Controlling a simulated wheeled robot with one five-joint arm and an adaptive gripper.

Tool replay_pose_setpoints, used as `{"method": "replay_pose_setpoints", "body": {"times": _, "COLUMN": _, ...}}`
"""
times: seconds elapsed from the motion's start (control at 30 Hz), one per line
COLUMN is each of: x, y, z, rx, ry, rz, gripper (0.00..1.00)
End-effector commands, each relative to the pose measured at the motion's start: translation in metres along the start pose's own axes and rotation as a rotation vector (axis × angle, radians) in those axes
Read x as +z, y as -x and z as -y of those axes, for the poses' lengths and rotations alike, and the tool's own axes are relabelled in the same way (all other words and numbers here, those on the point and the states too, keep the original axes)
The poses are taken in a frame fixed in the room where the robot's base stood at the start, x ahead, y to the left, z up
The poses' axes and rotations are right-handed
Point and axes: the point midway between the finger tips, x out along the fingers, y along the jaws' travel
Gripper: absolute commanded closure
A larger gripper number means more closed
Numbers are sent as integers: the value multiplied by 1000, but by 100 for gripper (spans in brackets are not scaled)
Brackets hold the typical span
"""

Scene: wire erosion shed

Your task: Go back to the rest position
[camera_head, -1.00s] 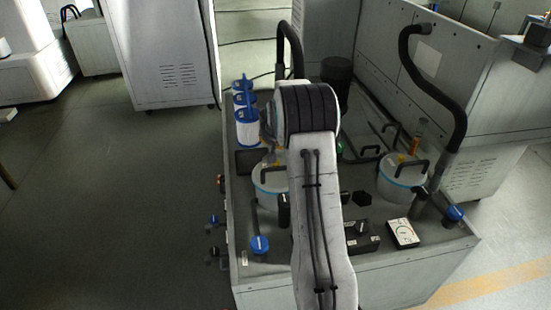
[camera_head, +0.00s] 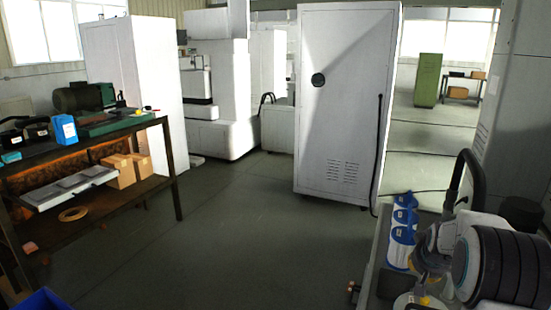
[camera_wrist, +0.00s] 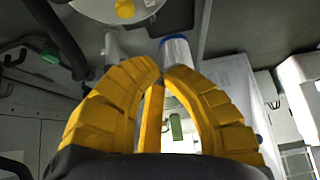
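My gripper (camera_wrist: 160,72) shows in the wrist view with its yellow ribbed fingers drawn together at the tips. A narrow yellow bar, likely another finger, shows between them. I see nothing held in it. In the wrist view a white cylinder with a blue rim (camera_wrist: 177,50) and a pale round lid with a yellow knob (camera_wrist: 95,8) lie beyond the fingers. In the head view my arm's dark ribbed joint is at the lower right, over the machine bench; the gripper itself cannot be made out there.
Blue-and-white filter canisters (camera_head: 402,232) stand on the bench beside my arm, near a black hose (camera_head: 477,180). A tall white cabinet (camera_head: 345,100) stands behind. At left is a workbench with boxes (camera_head: 118,170) on its shelf. The floor (camera_head: 220,245) between is clear.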

Motion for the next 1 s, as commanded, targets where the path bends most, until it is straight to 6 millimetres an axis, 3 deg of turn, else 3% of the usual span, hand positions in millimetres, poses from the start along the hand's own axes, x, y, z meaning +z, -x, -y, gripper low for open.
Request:
{"method": "replay_pose_setpoints", "body": {"times": 0.03, "x": 0, "y": 25, "z": 12, "rx": -12, "ry": 17, "rz": 6, "gripper": 100}}
{"method": "replay_pose_setpoints", "body": {"times": 0.27, "x": 34, "y": 117, "z": 54, "rx": -63, "ry": 93, "rz": 71, "gripper": 100}}
{"method": "replay_pose_setpoints", "body": {"times": 0.6, "x": 114, "y": 236, "z": 87, "rx": -126, "ry": 209, "rz": 168, "gripper": 100}}
{"method": "replay_pose_setpoints", "body": {"times": 0.8, "x": 170, "y": 290, "z": 90, "rx": -158, "ry": 278, "rz": 221, "gripper": 100}}
{"method": "replay_pose_setpoints", "body": {"times": 1.0, "x": 218, "y": 323, "z": 85, "rx": -179, "ry": 333, "rz": 265, "gripper": 100}}
